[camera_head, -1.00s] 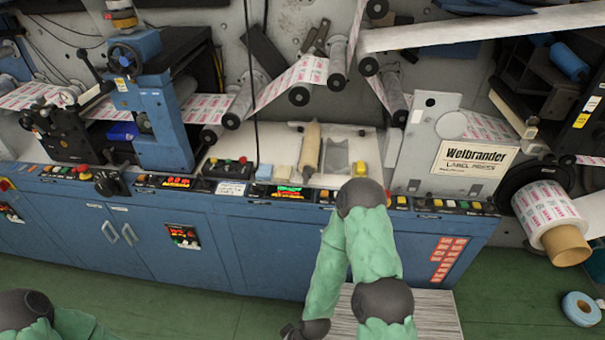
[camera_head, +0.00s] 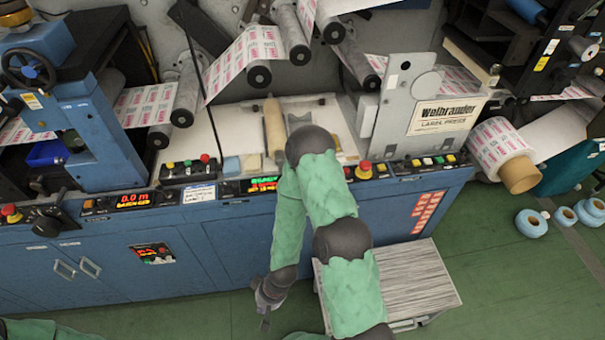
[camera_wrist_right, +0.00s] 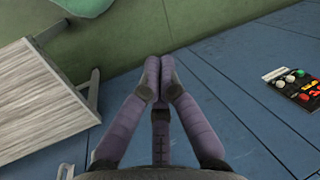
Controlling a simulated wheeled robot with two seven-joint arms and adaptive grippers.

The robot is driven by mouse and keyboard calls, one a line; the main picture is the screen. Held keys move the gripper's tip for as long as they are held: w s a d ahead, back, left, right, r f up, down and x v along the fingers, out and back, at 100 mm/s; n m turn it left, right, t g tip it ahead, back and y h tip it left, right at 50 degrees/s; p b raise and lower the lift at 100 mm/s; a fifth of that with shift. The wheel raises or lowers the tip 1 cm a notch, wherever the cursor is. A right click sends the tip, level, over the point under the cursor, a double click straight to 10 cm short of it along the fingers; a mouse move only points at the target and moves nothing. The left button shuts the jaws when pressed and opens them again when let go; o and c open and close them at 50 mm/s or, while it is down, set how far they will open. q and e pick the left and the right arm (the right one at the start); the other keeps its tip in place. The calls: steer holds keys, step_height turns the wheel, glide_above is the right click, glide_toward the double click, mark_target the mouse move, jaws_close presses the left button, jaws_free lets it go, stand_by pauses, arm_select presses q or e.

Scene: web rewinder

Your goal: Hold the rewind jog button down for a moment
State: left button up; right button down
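My right gripper (camera_head: 265,310) hangs low in front of the blue cabinet, well below the control strip, and holds nothing. In the right wrist view its two fingers (camera_wrist_right: 157,80) meet at the tips. I cannot read which one is the rewind jog button; my right arm hides part of the strip. Only a bit of my left arm shows at the bottom left; its gripper is out of view.
A small panel with buttons (camera_head: 152,253) is on the cabinet front; a similar panel shows in the wrist view (camera_wrist_right: 292,85). A grey-topped stand (camera_head: 415,285) is beside my right arm. Label rolls (camera_head: 500,150) and blue tape rolls (camera_head: 531,223) are at the right. Green floor is open.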

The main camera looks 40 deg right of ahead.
steer(key=w+d+r+t+p, duration=0.3)
steer(key=w+d+r+p, duration=0.35)
steer(key=w+r, duration=0.3)
steer(key=w+d+r+n+t+h+p, duration=0.1)
steer(key=w+d+r+p, duration=0.2)
steer(key=d+r, duration=0.5)
steer(key=w+d+r+n+t+h+p, duration=0.1)
steer(key=w+d+r+t+p, duration=0.1)
steer(key=d+r+p, duration=0.3)
steer(key=w+d+r+n+t+h+p, duration=0.1)
steer(key=w+d+r+p, duration=0.3)
steer(key=d+r, duration=0.7)
steer(key=shift+d+r+t, duration=0.4)
steer(key=shift+r+t, duration=0.2)
steer(key=shift+r, duration=0.1)
steer(key=shift+w+f, duration=0.1)
step_height(320, 180, down, 7)
steer(key=b, duration=0.6)
steer(key=shift+f, duration=0.1)
steer(key=shift+f+h+b, duration=0.3)
steer(key=shift+f+b, duration=0.4)
steer(key=shift+b, duration=0.05)
steer(key=shift+f, duration=0.15)
steer(key=shift+f, duration=0.25)
